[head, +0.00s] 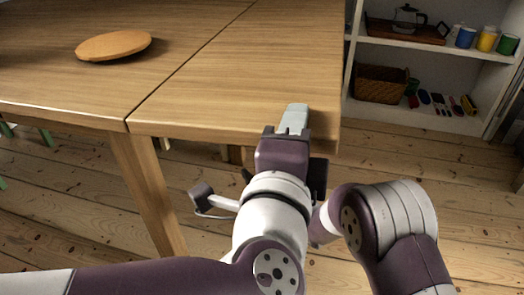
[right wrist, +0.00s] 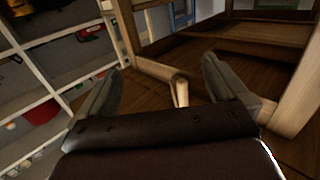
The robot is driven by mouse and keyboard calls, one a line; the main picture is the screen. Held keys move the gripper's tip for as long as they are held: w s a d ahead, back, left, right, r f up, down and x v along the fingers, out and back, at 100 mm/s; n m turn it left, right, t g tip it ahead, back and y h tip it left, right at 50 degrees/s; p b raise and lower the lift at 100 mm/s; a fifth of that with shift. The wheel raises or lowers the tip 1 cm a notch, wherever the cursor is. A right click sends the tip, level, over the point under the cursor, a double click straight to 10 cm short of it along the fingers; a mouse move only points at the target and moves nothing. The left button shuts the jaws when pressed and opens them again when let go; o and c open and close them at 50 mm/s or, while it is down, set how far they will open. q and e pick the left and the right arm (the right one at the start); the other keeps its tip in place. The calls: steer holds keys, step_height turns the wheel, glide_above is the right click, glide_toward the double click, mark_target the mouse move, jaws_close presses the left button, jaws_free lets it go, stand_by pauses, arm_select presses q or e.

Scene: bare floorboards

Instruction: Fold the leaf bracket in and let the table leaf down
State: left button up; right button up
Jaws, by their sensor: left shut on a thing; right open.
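The table leaf (head: 255,70) is the right-hand part of the wooden table top in the head view. It looks level with the fixed top (head: 60,75) across a dark seam. My left gripper (head: 294,119) is shut on the leaf's front edge, near its right corner. My right gripper (right wrist: 162,66) is open below the table in the right wrist view. A pale wooden piece, which looks like the leaf bracket (right wrist: 180,89), shows between its fingers, not gripped. In the head view the bracket is hidden under the leaf, and my right gripper is mostly hidden behind my left arm.
A round wooden board (head: 113,45) lies on the fixed top, away from the leaf. A table leg (head: 147,190) stands below the seam. Bare floor lies between.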

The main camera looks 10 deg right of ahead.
step_height(320, 180, up, 7)
steer(key=a+n+t+y, duration=0.1)
steer(key=a+t+y, duration=0.1)
steer(key=t+y, duration=0.1)
steer(key=x, duration=1)
steer(key=shift+w+a+r, duration=0.15)
steer(key=c, duration=1.8)
